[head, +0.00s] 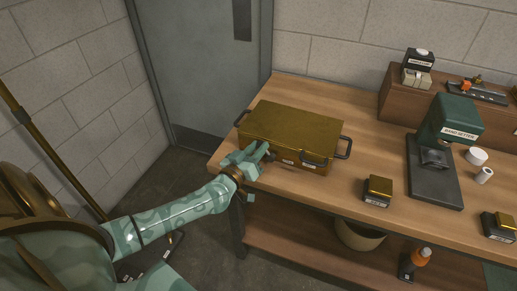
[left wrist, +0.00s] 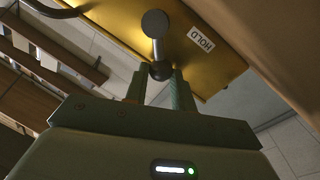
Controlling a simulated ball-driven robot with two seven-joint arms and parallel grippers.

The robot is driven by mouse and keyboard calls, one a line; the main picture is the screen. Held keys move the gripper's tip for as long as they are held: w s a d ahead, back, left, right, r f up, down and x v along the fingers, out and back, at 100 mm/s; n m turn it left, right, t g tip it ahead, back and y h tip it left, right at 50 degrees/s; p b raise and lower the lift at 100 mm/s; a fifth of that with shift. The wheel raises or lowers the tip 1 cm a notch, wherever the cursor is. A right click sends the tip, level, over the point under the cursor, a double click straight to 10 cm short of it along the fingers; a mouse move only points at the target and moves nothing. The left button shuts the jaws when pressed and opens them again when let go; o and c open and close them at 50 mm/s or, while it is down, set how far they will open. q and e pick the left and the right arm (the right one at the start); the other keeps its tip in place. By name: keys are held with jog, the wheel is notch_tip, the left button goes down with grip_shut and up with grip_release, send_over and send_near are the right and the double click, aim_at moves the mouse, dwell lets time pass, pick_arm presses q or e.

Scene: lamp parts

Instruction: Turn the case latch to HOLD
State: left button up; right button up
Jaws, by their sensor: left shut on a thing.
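The brass-coloured case (head: 292,125) lies closed on the wooden bench, with dark handles at its ends. My left gripper (head: 268,150) is at its front face, near the left corner. In the left wrist view, the latch (left wrist: 155,24) is a grey lever with a round pivot and a knob at its other end. The left gripper's fingers (left wrist: 160,88) are shut on the latch knob. The lever points from its pivot toward my gripper, not at the HOLD label (left wrist: 200,39), which is beside the pivot. My right gripper is not in view.
The bench (head: 330,190) has bare wood in front of the case. A small brass-topped block (head: 378,190) stands to the right, then a green press (head: 450,122) labelled HAND SETTER. A grey door (head: 200,70) is behind, left of the bench.

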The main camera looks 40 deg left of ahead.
pick_arm(q)
jog(key=shift+f, duration=0.15)
jog(key=o, duration=1)
jog(key=shift+s, duration=0.15)
jog(key=s+p, duration=0.3)
jog(key=s, duration=1.3)
jog(key=shift+d+f, duration=0.2)
jog(key=shift+d, duration=0.2)
